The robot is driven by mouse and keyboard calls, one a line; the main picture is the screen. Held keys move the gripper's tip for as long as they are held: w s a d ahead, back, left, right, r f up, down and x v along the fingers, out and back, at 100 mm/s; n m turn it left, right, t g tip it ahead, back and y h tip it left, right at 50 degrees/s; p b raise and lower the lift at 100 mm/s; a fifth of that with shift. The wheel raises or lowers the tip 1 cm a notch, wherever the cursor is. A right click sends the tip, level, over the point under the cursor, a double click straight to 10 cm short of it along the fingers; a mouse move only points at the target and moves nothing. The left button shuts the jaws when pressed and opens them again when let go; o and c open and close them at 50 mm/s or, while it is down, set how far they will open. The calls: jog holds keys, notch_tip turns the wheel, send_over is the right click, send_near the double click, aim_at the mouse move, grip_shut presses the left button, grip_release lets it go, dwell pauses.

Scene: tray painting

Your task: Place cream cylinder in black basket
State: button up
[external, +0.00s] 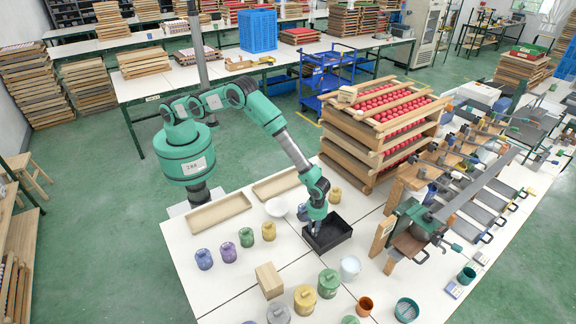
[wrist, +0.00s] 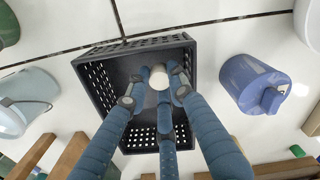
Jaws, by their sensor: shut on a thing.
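The cream cylinder (wrist: 159,76) is between the fingertips of my gripper (wrist: 158,88) in the wrist view, with its round end showing. My gripper is shut on it. Behind it is the black basket (wrist: 100,88), with perforated walls, so the cylinder appears over or inside its open top; I cannot tell whether it touches the floor. In the external view my gripper (external: 314,228) points down at the black basket (external: 338,238) on the white table. The cylinder is hidden there by the fingers.
A white cup (external: 349,268) stands near the basket's front right. A green jar (external: 328,283) and a wooden block (external: 269,280) stand in front. Stacked wooden trays (external: 375,150) rise at the back.

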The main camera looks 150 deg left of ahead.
jog(key=shift+f, duration=1.5)
jog(key=shift+f, duration=0.15)
jog(key=o, duration=0.9)
jog(key=shift+o, duration=0.2)
jog(key=shift+r, duration=6.15)
